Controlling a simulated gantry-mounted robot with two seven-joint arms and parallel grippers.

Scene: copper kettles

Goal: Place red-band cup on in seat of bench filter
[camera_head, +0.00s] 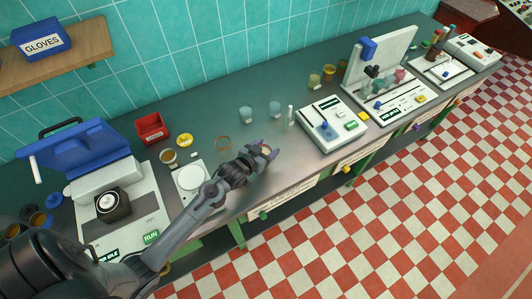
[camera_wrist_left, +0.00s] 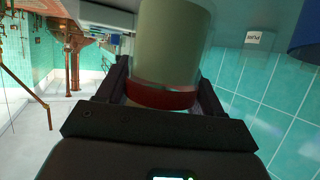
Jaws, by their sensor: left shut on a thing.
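The red-band cup (camera_wrist_left: 172,40) fills the upper middle of the left wrist view, a pale greenish cylinder with a dark red band (camera_wrist_left: 160,95) near the gripper. My left gripper (camera_head: 265,153) is shut on it, with a dark finger on each side of the band. In the head view they are over the front part of the bench, and the cup is mostly hidden by the fingers. I cannot tell surely which machine is the bench filter; a white machine with a tall back panel (camera_head: 384,55) stands to the right. My right gripper is not in view.
A white control box (camera_head: 331,124) stands right of my left gripper. Clear cups (camera_head: 246,116) and a small white vial (camera_head: 291,115) stand behind it. A white scale (camera_head: 192,178), a red bin (camera_head: 151,128) and an open blue-lidded machine (camera_head: 82,150) are left.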

